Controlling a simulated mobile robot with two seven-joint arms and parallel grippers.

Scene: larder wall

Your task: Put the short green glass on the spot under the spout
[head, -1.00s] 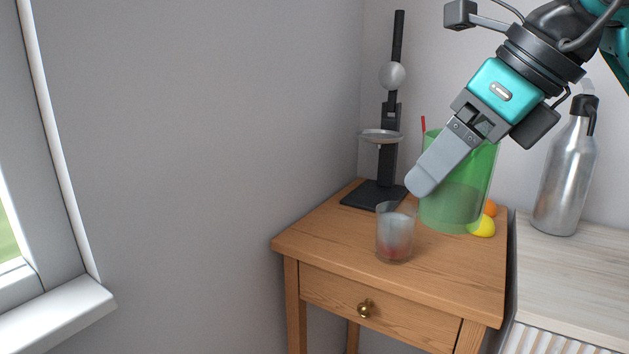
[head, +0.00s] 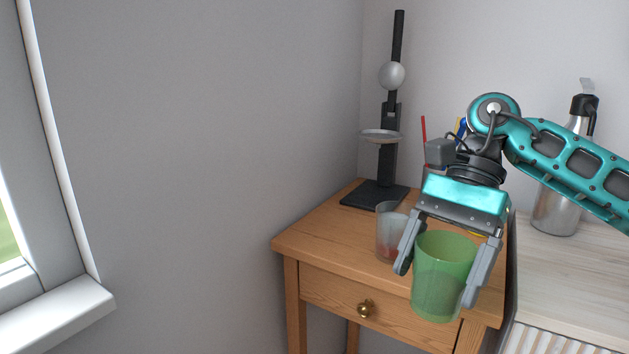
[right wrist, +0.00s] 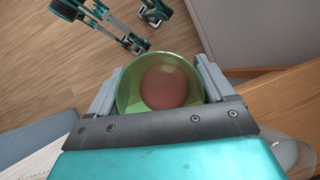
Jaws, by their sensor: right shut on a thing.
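The short green glass (head: 440,275) is see-through and nearly upright, mouth up. My right gripper (head: 438,275) is shut on it, with one finger on each side. In the head view it covers the front of the wooden stand; I cannot tell how high it is above the top. In the right wrist view I look into the glass (right wrist: 124,90), between the fingers; a reddish-brown round area shows in it. I cannot surely make out the spout or the spot under it. Teal and dark parts of mine show at the top of the wrist view.
A clear glass (head: 384,235), reddish at its base, stands on the wooden stand (head: 325,235) close left of my gripper. Behind it is a black upright (head: 388,160) with a ball and a dish. A steel flask (head: 553,215) stands on the pale counter at right.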

